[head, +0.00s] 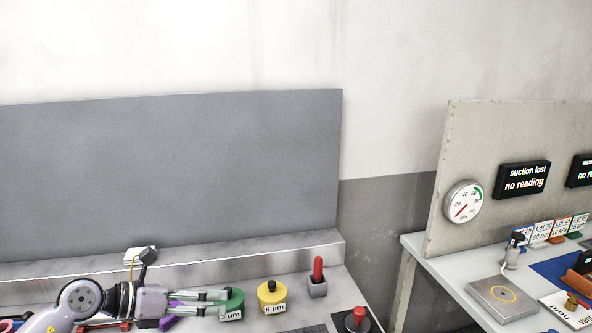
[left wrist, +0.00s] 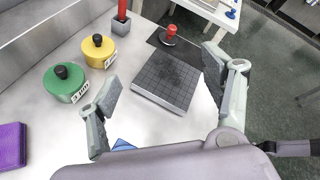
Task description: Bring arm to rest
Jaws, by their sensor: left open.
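My left gripper (head: 218,302) comes in from the lower left of the head view. It is open, with its fingers pointing right across the bench in front of a green weight marked in µm (head: 232,304). In the left wrist view the two fingers of my left gripper (left wrist: 160,82) are spread wide, with nothing held between them. A dark gridded plate (left wrist: 168,79) lies below and beyond them. My right gripper is in neither view.
A yellow weight (head: 271,296), a red-handled tool in a grey holder (head: 317,280) and a red-knobbed piece (head: 357,319) stand right of the gripper. A purple block (left wrist: 12,146) lies left. A second table (head: 432,256) stands right, beyond a gap.

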